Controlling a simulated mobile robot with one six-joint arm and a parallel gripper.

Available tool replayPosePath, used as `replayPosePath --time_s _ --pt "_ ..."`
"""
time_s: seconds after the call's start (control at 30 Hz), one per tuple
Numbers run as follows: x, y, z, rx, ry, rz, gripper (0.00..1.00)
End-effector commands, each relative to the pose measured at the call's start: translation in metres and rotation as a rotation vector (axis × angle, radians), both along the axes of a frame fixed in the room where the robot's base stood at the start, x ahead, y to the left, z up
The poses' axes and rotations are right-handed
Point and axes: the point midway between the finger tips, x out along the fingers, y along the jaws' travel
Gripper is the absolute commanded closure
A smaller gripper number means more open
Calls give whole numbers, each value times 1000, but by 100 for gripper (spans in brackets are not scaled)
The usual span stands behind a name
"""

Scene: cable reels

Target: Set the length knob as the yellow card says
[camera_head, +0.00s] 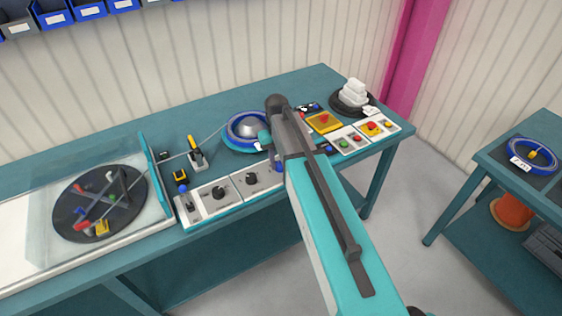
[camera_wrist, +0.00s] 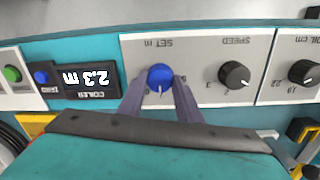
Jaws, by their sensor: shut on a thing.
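The length knob (camera_wrist: 160,76) is blue and sits on a white panel under the printed words SET m, upside down in the wrist view. My gripper (camera_wrist: 160,84) has one finger on each side of the knob and is shut on it. The knob's pointer mark shows between the fingers, but its setting is hard to read. The black coiler display (camera_wrist: 88,77) beside it reads 2.3 m. No yellow card with readable writing can be made out.
A blue button (camera_wrist: 41,77) and a green button (camera_wrist: 12,74) lie beyond the display. A blue cable coil (camera_head: 247,131) lies behind the panel. A yellow box (camera_head: 323,122) stands right of my arm.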

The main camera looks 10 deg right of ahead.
Motion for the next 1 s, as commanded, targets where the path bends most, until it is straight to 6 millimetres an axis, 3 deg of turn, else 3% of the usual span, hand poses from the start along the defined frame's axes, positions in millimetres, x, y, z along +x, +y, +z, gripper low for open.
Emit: replayPosePath --time_s 0.47,0.5,0.6,1.0 --pt "4 0 3 -2 -13 -21 91" --pt "4 0 3 -2 -13 -21 65" --pt "4 0 2 -1 -10 -21 50" --pt "2 0 2 0 -6 -20 50"
